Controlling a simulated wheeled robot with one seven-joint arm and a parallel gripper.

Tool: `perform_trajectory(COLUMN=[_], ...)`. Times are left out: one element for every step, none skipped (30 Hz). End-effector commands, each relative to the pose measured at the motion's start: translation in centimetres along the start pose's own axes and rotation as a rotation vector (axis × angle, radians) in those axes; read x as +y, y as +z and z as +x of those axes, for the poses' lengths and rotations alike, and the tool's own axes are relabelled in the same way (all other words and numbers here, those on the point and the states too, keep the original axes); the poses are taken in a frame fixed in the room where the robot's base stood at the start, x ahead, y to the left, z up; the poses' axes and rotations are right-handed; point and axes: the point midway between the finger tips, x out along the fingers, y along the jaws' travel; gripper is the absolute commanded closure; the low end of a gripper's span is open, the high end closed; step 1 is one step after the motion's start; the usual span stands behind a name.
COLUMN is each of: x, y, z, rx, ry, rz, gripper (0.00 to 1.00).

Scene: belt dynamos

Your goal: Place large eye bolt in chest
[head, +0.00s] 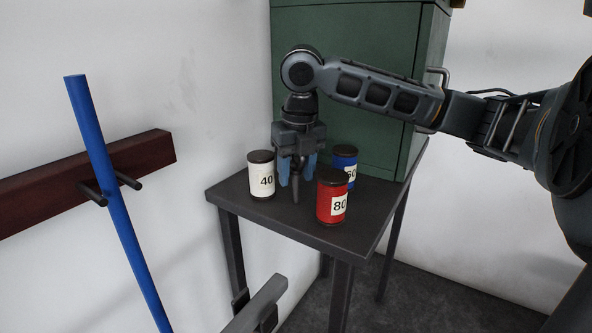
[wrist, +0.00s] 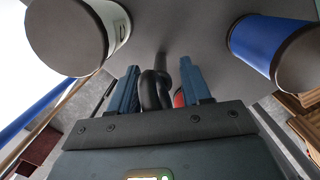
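The large eye bolt is a dark metal piece whose ring (wrist: 150,92) sits between the two blue fingers of my gripper (wrist: 160,88) in the wrist view. The fingers flank the ring closely and appear shut on it. In the head view my gripper (head: 297,175) points down over the small dark table (head: 268,211), and the bolt's shank (head: 295,190) shows below and between the fingers. Whether its tip touches the table is unclear. A large green metal box (head: 345,75) stands behind the table; I cannot tell whether it is the chest.
A white can marked 40 (head: 261,175) stands left of my gripper, a red can marked 80 (head: 332,197) front right, and a blue can (head: 345,163) behind right. All are close to the fingers. A blue pole (head: 110,185) leans at the left wall.

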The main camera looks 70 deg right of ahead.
Motion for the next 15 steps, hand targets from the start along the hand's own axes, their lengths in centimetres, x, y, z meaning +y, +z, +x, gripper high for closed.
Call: perform_trajectory(x=[0.0, 0.0, 0.0, 0.0, 0.0, 0.0, 0.0, 0.0, 0.0, 0.0, 0.0, 0.0, 0.0, 0.0, 0.0], y=[0.0, 0.0, 0.0, 0.0, 0.0, 0.0, 0.0, 0.0, 0.0, 0.0, 0.0, 0.0, -0.01, -0.01, -0.01], z=[-0.01, -0.01, -0.02, -0.02, -0.02, -0.02, -0.03, -0.03, -0.03, -0.03, -0.03, -0.03, -0.03, -0.03, -0.03], rx=[0.0, 0.0, 0.0, 0.0, 0.0, 0.0, 0.0, 0.0, 0.0, 0.0, 0.0, 0.0, 0.0, 0.0, 0.0], ry=[0.0, 0.0, 0.0, 0.0, 0.0, 0.0, 0.0, 0.0, 0.0, 0.0, 0.0, 0.0, 0.0, 0.0, 0.0], rz=[0.0, 0.0, 0.0, 0.0, 0.0, 0.0, 0.0, 0.0, 0.0, 0.0, 0.0, 0.0, 0.0, 0.0, 0.0], gripper=[0.57, 0.6, 0.64, 0.67, 0.7, 0.74, 0.76, 0.79, 0.83, 0.86, 0.89, 0.93, 0.96, 0.98, 1.0])
